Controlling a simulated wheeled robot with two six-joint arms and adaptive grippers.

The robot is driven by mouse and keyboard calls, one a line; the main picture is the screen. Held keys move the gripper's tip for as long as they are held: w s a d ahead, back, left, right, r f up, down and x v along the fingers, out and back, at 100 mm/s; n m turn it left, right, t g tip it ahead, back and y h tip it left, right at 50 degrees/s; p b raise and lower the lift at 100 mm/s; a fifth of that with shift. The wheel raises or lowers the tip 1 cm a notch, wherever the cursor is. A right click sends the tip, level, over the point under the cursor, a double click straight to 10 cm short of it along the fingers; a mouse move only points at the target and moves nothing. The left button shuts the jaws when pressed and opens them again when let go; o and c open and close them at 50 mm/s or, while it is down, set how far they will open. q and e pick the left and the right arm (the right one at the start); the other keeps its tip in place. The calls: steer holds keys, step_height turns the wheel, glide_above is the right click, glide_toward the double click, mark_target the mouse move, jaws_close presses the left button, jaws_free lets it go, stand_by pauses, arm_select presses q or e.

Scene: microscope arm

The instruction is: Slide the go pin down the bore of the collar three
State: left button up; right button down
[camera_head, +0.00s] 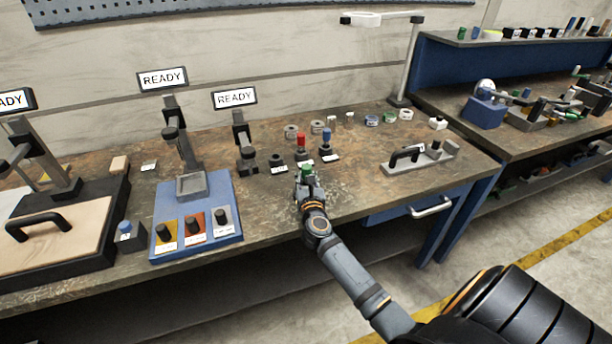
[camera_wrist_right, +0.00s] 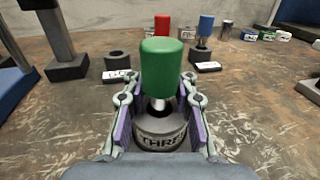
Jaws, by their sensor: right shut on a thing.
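The go pin, with its green handle (camera_wrist_right: 160,68), stands upright between the fingers of my right gripper (camera_wrist_right: 161,95). In the head view the green handle (camera_head: 307,167) shows at the tip of my right gripper (camera_head: 307,180). The gripper is shut on the pin. Below the handle a short bright piece of shaft shows over the dark bore of the grey collar three (camera_wrist_right: 161,134), marked THREE. The shaft's lower end cannot be made out, so its depth in the bore is unclear. My left gripper is not in view.
An empty dark holder (camera_wrist_right: 117,61) stands behind to the left. A red-topped pin (camera_head: 301,140) and a blue-topped pin (camera_head: 326,136) stand behind. A fixture with a black handle (camera_head: 407,155) lies to the right. A blue block with knobs (camera_head: 196,226) is left.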

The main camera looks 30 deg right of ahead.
steer(key=shift+f, duration=0.4)
steer(key=c, duration=1)
jaws_free()
steer(key=v, duration=1.1)
steer(key=shift+s+a, duration=0.2)
steer(key=shift+s, duration=0.3)
steer(key=shift+a+r, duration=0.1)
